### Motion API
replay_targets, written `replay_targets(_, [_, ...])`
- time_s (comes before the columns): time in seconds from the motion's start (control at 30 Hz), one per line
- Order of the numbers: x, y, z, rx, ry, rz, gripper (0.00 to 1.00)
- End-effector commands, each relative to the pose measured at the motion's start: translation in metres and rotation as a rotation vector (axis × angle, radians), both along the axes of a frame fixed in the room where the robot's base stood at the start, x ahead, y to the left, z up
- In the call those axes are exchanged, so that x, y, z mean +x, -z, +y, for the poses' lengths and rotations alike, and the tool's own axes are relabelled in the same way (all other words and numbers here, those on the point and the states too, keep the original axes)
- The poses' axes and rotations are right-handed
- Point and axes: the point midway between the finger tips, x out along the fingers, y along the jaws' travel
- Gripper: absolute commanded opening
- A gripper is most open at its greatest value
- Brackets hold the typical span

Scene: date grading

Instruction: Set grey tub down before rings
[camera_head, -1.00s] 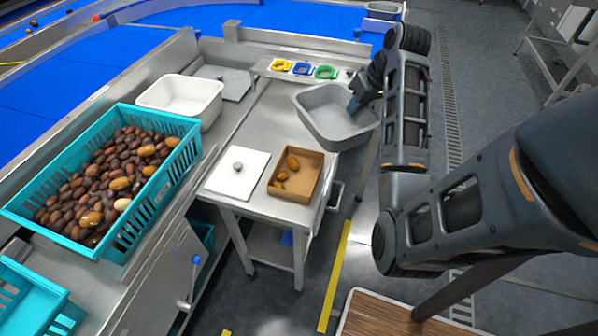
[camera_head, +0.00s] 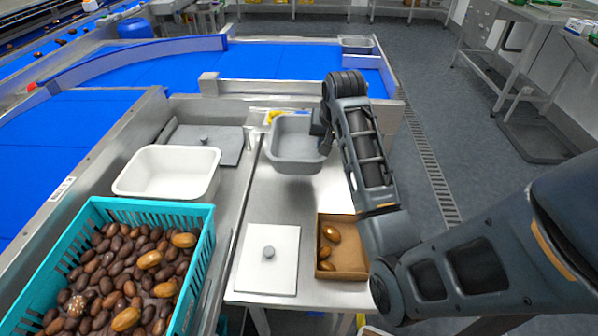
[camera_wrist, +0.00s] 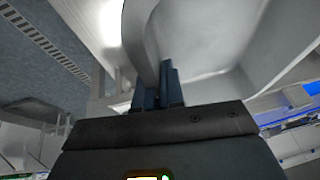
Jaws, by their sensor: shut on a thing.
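The grey tub (camera_head: 292,152) hangs above the metal table in the head view, upright or nearly so. My gripper (camera_head: 322,133) is shut on its right-hand wall. In the wrist view my gripper's fingers (camera_wrist: 158,88) pinch the tub's wall (camera_wrist: 142,40), and the tub's pale inside (camera_wrist: 205,40) fills the upper middle. The tub looks empty. The rings lie at the table's back edge and are mostly hidden by the tub; a bit of yellow (camera_head: 271,116) shows just behind it.
A white tub (camera_head: 168,188) and a teal crate (camera_head: 205,250) of dates stand at left. A white plate with a knob (camera_head: 268,275) and a cardboard box (camera_head: 350,262) with a few dates lie on the front of the table (camera_head: 240,215). The table middle is clear.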

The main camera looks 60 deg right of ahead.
Motion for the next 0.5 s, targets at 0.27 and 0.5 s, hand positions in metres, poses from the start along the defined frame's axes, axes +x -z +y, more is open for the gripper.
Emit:
replay_targets(0.27, [0.001,0.042,0.002,0.001,0.012,0.001,0.00])
replay_targets(0.5, [0.002,0.066,0.001,-0.001,0.011,-0.001,0.00])
